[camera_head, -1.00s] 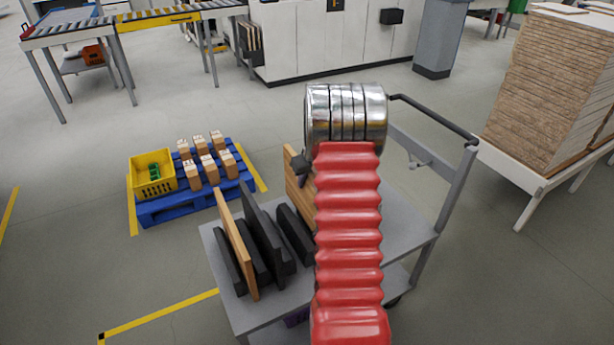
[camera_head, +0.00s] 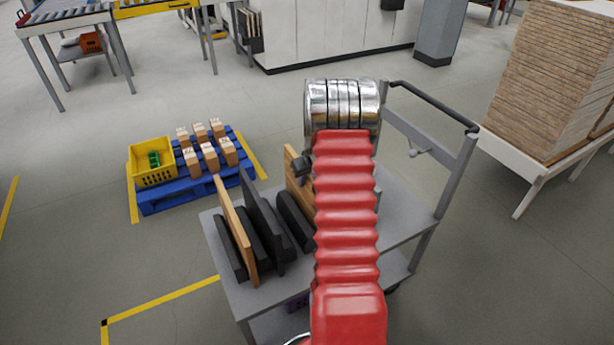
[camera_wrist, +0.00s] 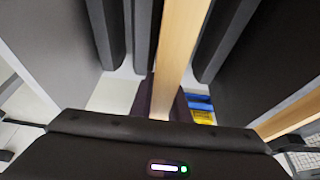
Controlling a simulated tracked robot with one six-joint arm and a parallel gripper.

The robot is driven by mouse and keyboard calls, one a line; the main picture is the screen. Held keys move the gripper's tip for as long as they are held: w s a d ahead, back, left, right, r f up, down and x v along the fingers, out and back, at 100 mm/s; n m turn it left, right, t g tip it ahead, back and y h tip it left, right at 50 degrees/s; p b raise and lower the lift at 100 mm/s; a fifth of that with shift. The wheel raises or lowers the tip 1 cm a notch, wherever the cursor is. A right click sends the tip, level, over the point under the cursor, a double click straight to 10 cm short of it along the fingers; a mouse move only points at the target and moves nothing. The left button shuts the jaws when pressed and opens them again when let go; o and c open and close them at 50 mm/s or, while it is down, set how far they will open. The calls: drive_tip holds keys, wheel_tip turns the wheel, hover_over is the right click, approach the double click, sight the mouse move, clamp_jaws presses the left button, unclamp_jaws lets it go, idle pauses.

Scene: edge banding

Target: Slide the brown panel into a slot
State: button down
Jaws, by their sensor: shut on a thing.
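The brown panel (camera_head: 294,177) stands upright in my gripper, above the right part of the rack on the grey cart. It shows as the central wooden strip (camera_wrist: 180,45) in the wrist view, between dark dividers (camera_wrist: 220,40) and (camera_wrist: 144,35). My gripper (camera_head: 303,166) is shut on the panel, mostly hidden behind my red arm in the head view. A dark divider (camera_head: 294,222) stands just in front of it. The panel's lower edge is hidden, so I cannot tell whether it is seated.
Another brown panel (camera_head: 236,230) stands at the rack's left between dark pieces; a tall dark panel (camera_head: 262,222) leans beside it. The cart (camera_head: 400,222) has a raised handle (camera_head: 432,106) at right. A blue pallet (camera_head: 205,190) with blocks and a yellow bin (camera_head: 152,170) lies left.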

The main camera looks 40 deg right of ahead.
drive_tip(key=shift+w+f, duration=0.1)
drive_tip(key=shift+f, duration=0.7)
drive_tip(key=c, duration=1.6)
unclamp_jaws()
drive_tip(key=v, duration=1.3)
drive_tip(key=shift+r, duration=0.25)
